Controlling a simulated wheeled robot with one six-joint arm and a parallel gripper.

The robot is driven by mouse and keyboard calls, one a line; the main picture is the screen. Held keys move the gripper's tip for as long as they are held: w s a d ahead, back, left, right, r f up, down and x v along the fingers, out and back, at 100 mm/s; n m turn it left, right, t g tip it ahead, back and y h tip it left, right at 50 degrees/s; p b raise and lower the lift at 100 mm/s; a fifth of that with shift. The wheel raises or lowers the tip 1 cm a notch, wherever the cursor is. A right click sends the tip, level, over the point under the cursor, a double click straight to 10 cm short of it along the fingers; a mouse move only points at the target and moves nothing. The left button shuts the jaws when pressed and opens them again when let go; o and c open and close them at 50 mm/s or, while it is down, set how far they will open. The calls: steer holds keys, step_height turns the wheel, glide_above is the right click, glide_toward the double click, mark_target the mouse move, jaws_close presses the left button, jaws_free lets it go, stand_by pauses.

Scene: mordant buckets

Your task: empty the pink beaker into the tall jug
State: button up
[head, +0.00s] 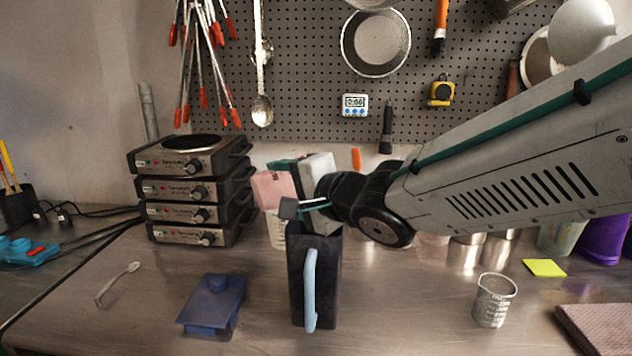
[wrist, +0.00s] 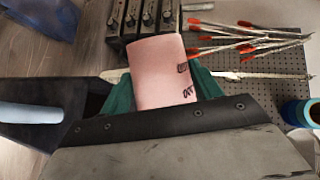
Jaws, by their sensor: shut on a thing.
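The pink beaker (head: 268,189) is in my gripper (head: 284,186), tipped well over, just above the tall jug. In the wrist view the pink beaker (wrist: 160,70) sits between the green fingers of my gripper (wrist: 163,88), which are shut on it. The tall jug (head: 300,272) is black with a pale blue handle and stands upright on the metal bench below the beaker. It also shows at the left of the wrist view (wrist: 45,138). The beaker's contents, and whether anything is flowing out, cannot be seen.
Stacked hotplates (head: 190,190) stand behind at left.

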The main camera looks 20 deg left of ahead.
steer(key=shift+w+d+f+m+y, duration=0.2)
steer(key=shift+f+m+y, duration=0.1)
steer(key=shift+m, duration=0.2)
stand_by(0.7)
steer(key=s+a+n, duration=0.1)
steer(key=n+h, duration=0.1)
steer(key=shift+s+a+f+n, duration=0.15)
steer(key=shift+s+a+n, duration=0.15)
steer(key=shift+s+a, duration=0.1)
steer(key=shift+w+d+r+n+h, duration=0.1)
steer(key=shift+r+n+h, duration=0.2)
steer(key=shift+n+h, duration=0.1)
steer(key=shift+f+n+t+h+p, duration=0.3)
steer(key=shift+f+n+h+p, duration=0.15)
steer(key=shift+n+p, duration=0.25)
steer(key=shift+s+a+r+n+p, duration=0.15)
steer(key=shift+s+a+n+p, duration=0.1)
steer(key=shift+n+p, duration=0.35)
steer(key=shift+h, duration=0.25)
steer(key=shift+s+a+r+n+t+p, duration=0.1)
steer(key=shift+a+r+n+t+p, duration=0.15)
steer(key=shift+n+p, duration=0.4)
